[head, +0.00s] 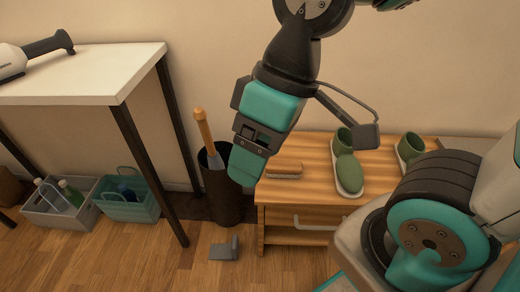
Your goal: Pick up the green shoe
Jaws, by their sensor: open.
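A green shoe (347,168) with a pale sole stands on top of a wooden bench (311,186), its toe toward the front edge. A second green shoe (408,146) stands to its right on the same bench, partly hidden behind my own body. My gripper (247,163) points down, to the left of both shoes and apart from them. In the picture it overlaps the dark bin and the bench's left end. It is open, with nothing seen in it. The gap between its fingers is hard to see from this angle.
A brush (284,170) lies on the bench's left part. A dark bin (222,205) holding a wooden-handled item (204,130) stands left of the bench. A grey object (225,249) lies on the floor. A white table (85,80) with dark legs stands at left, crates beneath.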

